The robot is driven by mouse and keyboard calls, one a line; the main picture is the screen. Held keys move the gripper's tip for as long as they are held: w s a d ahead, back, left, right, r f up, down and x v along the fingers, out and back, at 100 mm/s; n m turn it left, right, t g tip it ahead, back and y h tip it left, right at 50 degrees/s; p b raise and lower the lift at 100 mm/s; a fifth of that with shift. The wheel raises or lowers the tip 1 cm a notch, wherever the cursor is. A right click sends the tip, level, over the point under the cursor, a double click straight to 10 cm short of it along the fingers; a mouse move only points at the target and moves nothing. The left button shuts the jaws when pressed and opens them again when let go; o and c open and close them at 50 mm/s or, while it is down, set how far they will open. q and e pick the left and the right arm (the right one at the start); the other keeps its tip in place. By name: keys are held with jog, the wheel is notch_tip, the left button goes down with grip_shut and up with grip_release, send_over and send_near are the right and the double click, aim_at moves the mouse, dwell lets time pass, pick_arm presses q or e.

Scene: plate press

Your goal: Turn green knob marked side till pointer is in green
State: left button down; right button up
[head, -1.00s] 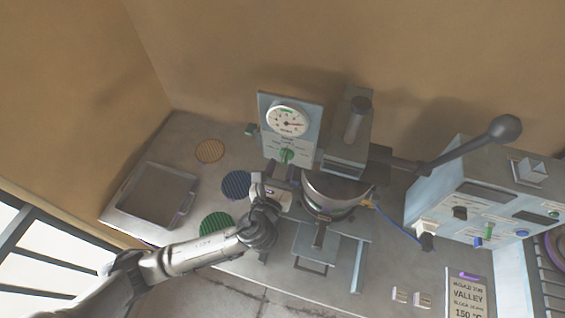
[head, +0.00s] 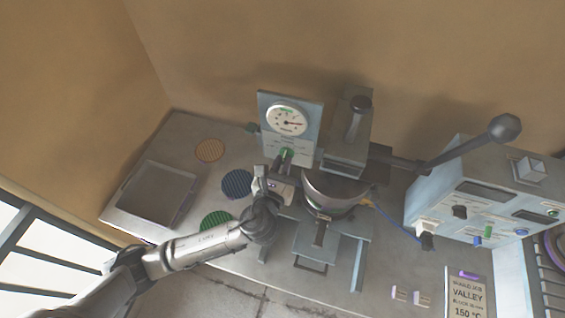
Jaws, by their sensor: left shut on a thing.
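The green knob (head: 286,153) sits low on the upright pale panel (head: 302,153), below the round white gauge (head: 288,119). The gauge has a green band at the top of its dial. Its pointer points to the right, outside that band. My left gripper (head: 285,162) reaches up to the panel from the front and is shut on the green knob, hiding its lower part. The knob's marked side is too small to make out. My right gripper is not in view.
The press (head: 346,150) with its round pan (head: 335,188) stands close to the right of my gripper. A long ball-ended lever (head: 470,145) reaches over the control box (head: 490,195). Round mats (head: 237,184) and a square tray (head: 157,195) lie to the left.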

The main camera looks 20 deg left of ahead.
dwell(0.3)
pick_arm(q)
jog(key=shift+d+n+p, duration=0.1)
jog(key=shift+n+p, duration=0.7)
jog(key=shift+n, duration=7.1)
jog(key=c, duration=1.1)
grip_release()
jog(key=shift+r, duration=0.1)
jog(key=shift+c, duration=0.2)
